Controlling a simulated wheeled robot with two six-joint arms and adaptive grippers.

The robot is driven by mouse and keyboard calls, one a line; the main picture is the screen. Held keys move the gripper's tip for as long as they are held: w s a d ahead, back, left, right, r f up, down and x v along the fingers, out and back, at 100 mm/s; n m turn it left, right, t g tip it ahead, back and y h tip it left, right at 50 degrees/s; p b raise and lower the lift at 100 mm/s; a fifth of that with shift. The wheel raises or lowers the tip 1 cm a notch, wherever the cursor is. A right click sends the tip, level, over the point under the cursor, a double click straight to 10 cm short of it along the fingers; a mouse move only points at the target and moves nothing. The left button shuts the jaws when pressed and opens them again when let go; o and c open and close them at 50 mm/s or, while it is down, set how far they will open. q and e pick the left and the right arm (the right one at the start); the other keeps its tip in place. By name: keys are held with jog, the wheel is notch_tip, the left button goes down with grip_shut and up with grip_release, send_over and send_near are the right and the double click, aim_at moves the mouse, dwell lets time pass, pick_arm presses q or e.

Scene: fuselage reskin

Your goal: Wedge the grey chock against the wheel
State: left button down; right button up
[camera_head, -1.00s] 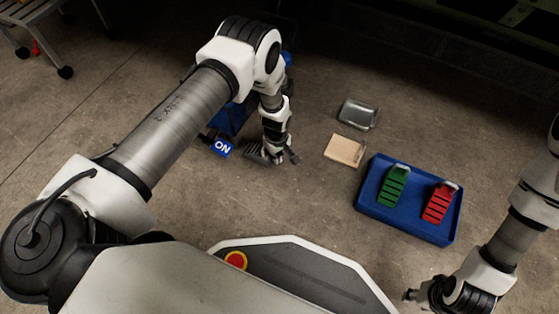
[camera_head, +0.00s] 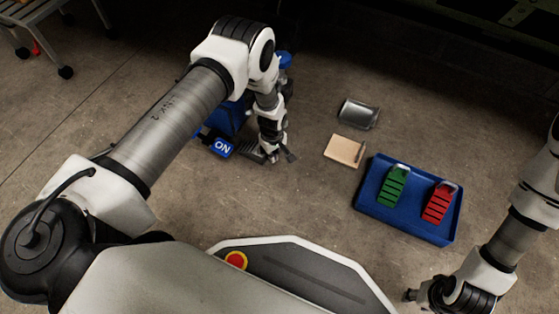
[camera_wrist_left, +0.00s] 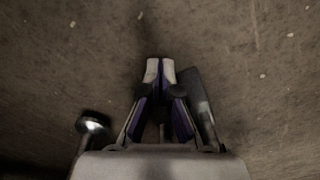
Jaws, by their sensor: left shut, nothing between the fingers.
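My left gripper (camera_head: 274,156) is low over the floor, right beside a dark grey ridged piece that looks like the grey chock (camera_head: 251,153). The chock lies close to the blue unit (camera_head: 221,147) marked "ON". The wheel cannot be made out behind my left arm. In the left wrist view the left fingers (camera_wrist_left: 160,70) are shut with nothing between them. A dark block (camera_wrist_left: 196,98), perhaps the chock, lies along the right finger; I cannot tell whether they touch. My right gripper (camera_head: 416,296) is at the lower right, away from these things; its fingers are too unclear to read.
A blue tray (camera_head: 404,228) holds a green chock (camera_head: 392,187) and a red chock (camera_head: 439,204). A tan pad (camera_head: 343,151) and a metal tin (camera_head: 358,114) lie on the floor. A grey cart (camera_head: 40,22) stands top left.

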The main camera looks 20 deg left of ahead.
pick_arm(q)
jog(key=shift+a, duration=0.3)
jog(key=shift+a, duration=0.6)
jog(key=shift+d, duration=1.5)
jog(key=shift+r, duration=0.1)
notch_tip(320, 180, up, 8)
jog(key=p, duration=0.6)
jog(key=shift+p, duration=0.4)
